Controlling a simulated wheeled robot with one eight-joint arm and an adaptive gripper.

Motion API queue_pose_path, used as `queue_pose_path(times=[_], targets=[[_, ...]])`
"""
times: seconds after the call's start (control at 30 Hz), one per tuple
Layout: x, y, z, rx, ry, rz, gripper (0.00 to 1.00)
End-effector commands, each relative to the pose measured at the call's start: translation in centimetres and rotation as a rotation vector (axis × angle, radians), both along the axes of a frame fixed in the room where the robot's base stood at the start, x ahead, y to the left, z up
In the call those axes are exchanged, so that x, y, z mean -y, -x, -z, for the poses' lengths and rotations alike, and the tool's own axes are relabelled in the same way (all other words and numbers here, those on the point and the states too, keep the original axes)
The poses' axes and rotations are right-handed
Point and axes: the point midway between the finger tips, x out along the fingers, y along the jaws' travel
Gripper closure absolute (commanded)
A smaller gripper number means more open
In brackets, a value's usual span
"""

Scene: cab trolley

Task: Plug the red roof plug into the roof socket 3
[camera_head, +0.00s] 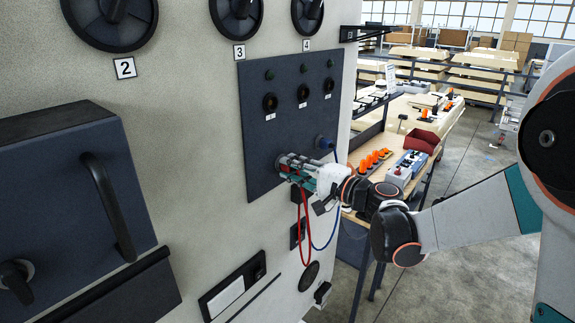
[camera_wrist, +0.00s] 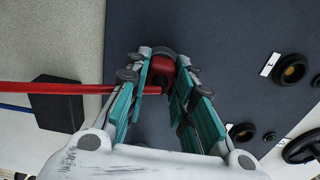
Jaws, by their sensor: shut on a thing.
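My gripper (camera_head: 284,165) is at the lower part of the dark socket panel (camera_head: 260,145). In the wrist view its two fingers (camera_wrist: 162,75) are shut on the red roof plug (camera_wrist: 157,72). The plug's front end points at a grey ring on the panel; I cannot tell whether it is seated in it. A red cable (camera_head: 305,232) hangs from the plug in a loop. Three dark round sockets sit in a row higher on the panel; the rightmost (camera_head: 328,85) appears to be roof socket 3, though its label is too small to read.
A blue plug (camera_head: 325,142) with a blue cable sits at the panel's right edge, close to my gripper. A cabinet box with a handle (camera_head: 108,205) juts out at left. A workbench (camera_head: 388,155) with orange parts stands behind my arm. Large numbered knobs are above.

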Motion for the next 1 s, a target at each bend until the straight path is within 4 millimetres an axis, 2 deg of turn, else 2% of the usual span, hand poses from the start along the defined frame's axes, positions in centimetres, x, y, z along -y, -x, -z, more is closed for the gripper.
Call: queue_pose_path(times=[1.0], targets=[[2.9, 2.3, 0.0, -0.001, 0.001, 0.001, 1.00]])
